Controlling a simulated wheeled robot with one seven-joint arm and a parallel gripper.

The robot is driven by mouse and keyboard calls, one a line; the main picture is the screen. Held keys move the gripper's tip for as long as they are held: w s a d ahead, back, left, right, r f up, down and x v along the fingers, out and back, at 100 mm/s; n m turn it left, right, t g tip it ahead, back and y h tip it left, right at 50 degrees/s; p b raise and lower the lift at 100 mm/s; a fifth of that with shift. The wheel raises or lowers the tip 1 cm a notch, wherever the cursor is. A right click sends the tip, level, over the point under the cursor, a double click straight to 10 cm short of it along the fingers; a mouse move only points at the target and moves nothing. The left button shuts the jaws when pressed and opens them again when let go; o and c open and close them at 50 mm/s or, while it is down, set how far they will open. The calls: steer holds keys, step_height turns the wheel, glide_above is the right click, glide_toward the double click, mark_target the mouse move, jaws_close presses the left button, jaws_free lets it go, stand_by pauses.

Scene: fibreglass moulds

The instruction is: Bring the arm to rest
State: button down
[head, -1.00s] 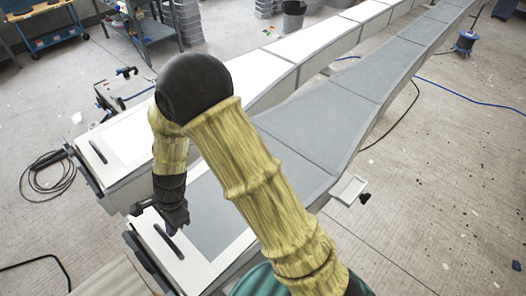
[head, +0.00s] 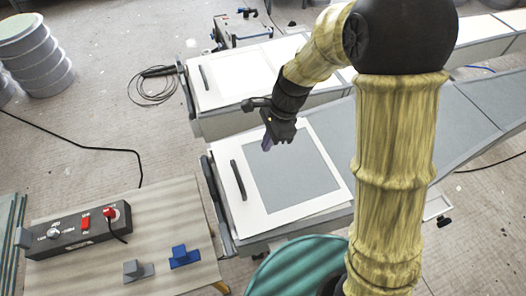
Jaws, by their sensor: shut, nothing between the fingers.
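My gripper (head: 267,143) hangs at the end of my yellow-sleeved arm (head: 398,150), above the near mould's end. It points down and is shut, with nothing held. Its fingertips look purplish and stand over the left part of the grey panel with a white border (head: 290,175). I cannot tell the exact gap between the fingertips and the panel. The arm rises at the right, bends at a black elbow and comes down to the left. No other thing touches the gripper.
A second white mould (head: 225,85) lies behind. A dark handle (head: 238,180) sits on the near mould. At the lower left, a bench (head: 170,220) bears a control box (head: 78,232), a grey clamp (head: 137,270) and a blue clamp (head: 184,257). Stacked drums (head: 35,55) stand upper left; the floor between is mostly clear.

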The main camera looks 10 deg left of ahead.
steer(key=shift+d+r, duration=0.1)
steer(key=shift+r, duration=0.2)
steer(key=shift+w, duration=0.1)
steer(key=s+d+r+n+t+h, duration=0.1)
steer(key=s+d+n, duration=0.1)
steer(key=d+n, duration=0.2)
steer(key=s+d+r+n+t+h, duration=0.1)
steer(key=d+n, duration=0.3)
steer(key=d, duration=0.6)
steer(key=s+d+r+n+t+h, duration=0.1)
steer(key=s+d+n+t, duration=0.1)
steer(key=d, duration=0.6)
steer(key=shift+s+r+n, duration=0.15)
steer(key=shift+s+n, duration=0.75)
steer(key=shift+n, duration=0.2)
